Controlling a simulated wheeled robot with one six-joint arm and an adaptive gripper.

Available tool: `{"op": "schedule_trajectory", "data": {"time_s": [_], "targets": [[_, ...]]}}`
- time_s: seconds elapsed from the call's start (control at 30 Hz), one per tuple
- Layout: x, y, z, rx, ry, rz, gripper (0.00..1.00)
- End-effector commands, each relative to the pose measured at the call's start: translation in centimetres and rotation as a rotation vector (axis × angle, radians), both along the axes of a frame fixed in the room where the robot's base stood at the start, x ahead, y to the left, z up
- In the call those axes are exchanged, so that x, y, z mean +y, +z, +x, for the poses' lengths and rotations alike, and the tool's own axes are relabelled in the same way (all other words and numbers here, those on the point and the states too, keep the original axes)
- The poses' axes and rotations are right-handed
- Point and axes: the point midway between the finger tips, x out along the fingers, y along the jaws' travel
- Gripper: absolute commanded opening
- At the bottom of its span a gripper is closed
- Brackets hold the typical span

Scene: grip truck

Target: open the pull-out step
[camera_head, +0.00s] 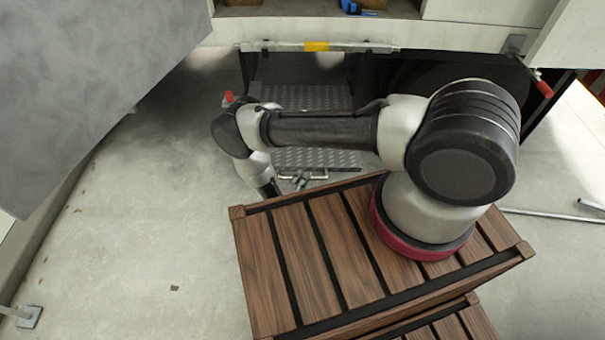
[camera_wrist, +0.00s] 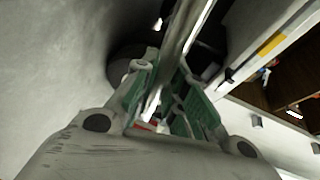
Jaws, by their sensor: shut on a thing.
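The pull-out step shows in the camera_head view as two grey metal checker-plate treads under the truck's edge. The upper tread (camera_head: 300,97) lies further back, and the lower tread (camera_head: 318,159) stands out towards me. A metal handle (camera_head: 316,177) runs along the front of the lower tread. My gripper (camera_head: 297,182) is at this handle, partly hidden by my arm and the wooden platform. In the camera_wrist view my gripper (camera_wrist: 166,108), with green finger pads, is shut on a metal bar (camera_wrist: 183,38) of the handle that passes between its fingers.
My arm stands on a slatted wooden platform (camera_head: 305,250) close in front of the step. A grey panel (camera_head: 90,80) hangs at the left. A red-tipped lever (camera_head: 543,88) is at the right. Bare concrete floor (camera_head: 150,230) is free at the left.

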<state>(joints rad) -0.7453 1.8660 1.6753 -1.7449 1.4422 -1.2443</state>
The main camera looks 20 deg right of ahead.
Motion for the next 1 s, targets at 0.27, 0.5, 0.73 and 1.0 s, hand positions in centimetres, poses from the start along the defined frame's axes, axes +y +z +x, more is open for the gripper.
{"op": "schedule_trajectory", "data": {"time_s": [0.27, 0.5, 0.73, 1.0], "targets": [[-0.1, -0.2, -0.4, 0.008, 0.002, -0.001, 0.19], [-0.1, -0.1, -0.3, 0.006, 0.002, -0.001, 0.35], [0.0, 0.3, -0.2, 0.005, 0.002, -0.001, 0.35], [0.1, 5.4, -0.1, 0.0, 0.004, -0.004, 0.58]]}}
